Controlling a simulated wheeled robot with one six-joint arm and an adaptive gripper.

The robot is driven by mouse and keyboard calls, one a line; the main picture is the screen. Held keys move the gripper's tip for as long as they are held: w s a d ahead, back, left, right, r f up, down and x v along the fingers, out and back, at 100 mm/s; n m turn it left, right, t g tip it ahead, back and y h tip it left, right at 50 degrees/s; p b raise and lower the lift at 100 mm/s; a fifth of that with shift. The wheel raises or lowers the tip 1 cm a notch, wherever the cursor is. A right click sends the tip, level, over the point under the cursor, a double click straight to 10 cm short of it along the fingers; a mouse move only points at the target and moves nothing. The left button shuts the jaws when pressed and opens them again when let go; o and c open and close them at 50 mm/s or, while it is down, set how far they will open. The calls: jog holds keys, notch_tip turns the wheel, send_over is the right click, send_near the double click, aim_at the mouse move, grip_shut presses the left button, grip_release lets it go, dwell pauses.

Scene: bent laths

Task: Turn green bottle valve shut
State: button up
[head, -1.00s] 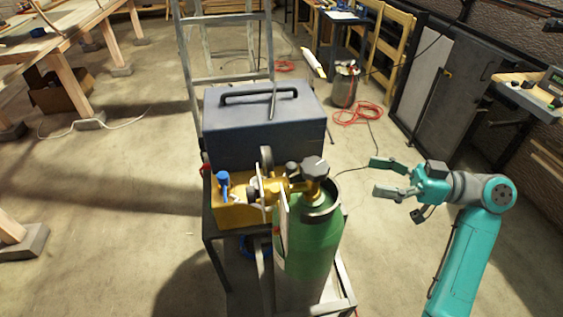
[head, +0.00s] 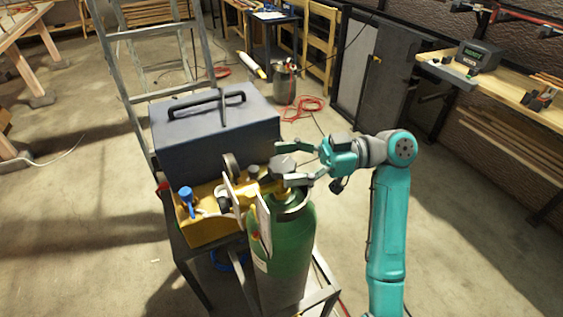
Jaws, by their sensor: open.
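The green bottle (head: 290,248) stands upright on a dark metal cart in the head view. Its valve has a dark faceted knob (head: 282,163) on top, above a brass body. My gripper (head: 291,163) is open and comes in from the right at knob height. Its two fingers appear on either side of the knob, one behind and one in front. I cannot tell whether either finger touches it. The front finger hides part of the valve below the knob.
A grey toolbox (head: 215,132) with a handle sits behind the bottle on the cart (head: 196,266). A yellow box (head: 205,228) with a blue-capped part is left of the valve. A ladder (head: 125,95) stands behind. Floor right of my arm is clear.

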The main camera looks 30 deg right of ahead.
jog(key=shift+w+a, duration=0.2)
jog(key=shift+a, duration=0.4)
jog(key=c, duration=1.2)
jog(key=shift+m+t, duration=0.3)
jog(key=shift+t, duration=0.2)
jog(key=m+t+h, duration=0.1)
jog(key=m+t, duration=0.1)
jog(key=shift+s+t+h, duration=0.1)
jog(key=shift+t+h, duration=0.2)
jog(key=shift+t, duration=0.1)
jog(key=shift+m+t+h, duration=1.5)
jog(key=shift+m+t, duration=0.2)
jog(key=shift+t, duration=0.5)
